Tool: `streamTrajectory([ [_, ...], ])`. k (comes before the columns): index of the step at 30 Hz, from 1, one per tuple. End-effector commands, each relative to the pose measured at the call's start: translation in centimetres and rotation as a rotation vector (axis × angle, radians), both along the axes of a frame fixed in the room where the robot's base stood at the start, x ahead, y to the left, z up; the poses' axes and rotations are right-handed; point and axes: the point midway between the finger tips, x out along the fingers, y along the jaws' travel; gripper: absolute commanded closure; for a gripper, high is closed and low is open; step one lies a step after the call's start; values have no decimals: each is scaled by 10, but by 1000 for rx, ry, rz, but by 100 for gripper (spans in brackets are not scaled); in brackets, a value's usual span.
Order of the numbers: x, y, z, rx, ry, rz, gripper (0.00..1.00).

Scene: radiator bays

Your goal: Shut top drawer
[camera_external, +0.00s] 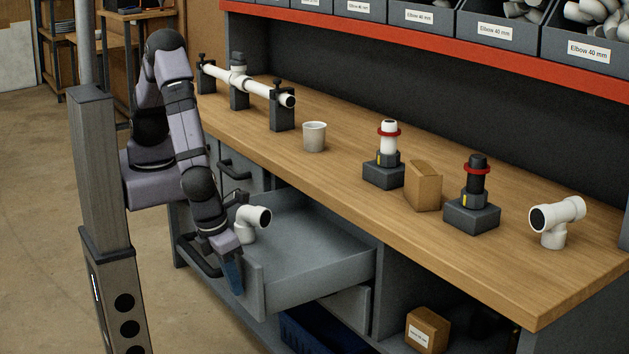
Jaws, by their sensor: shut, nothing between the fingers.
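A grey drawer (312,285) stands pulled out below the workbench, its inside visible from above. Its front panel (254,290) faces the lower left, and a dark bar handle (193,256) shows on it. A white pipe elbow (249,224) shows at the drawer's front left, seemingly inside it; my arm partly covers that corner. My gripper (235,280) points down at the drawer's front panel, with bluish fingers shut and nothing between them. I cannot tell whether it touches the panel.
A dark handle (234,168) sits on another grey front under the bench. A blue bin (310,335) and a small box (427,329) are below.

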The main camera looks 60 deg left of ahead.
Motion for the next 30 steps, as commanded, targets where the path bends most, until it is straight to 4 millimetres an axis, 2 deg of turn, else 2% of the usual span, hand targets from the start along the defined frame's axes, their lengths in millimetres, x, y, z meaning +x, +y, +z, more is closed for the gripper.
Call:
streamTrajectory([
  [17, 8, 0, 1, 0, 0, 3, 100],
  [23, 32, 1, 3, 1, -1, 5, 100],
  [30, 88, 2, 4, 2, 0, 9, 100],
])
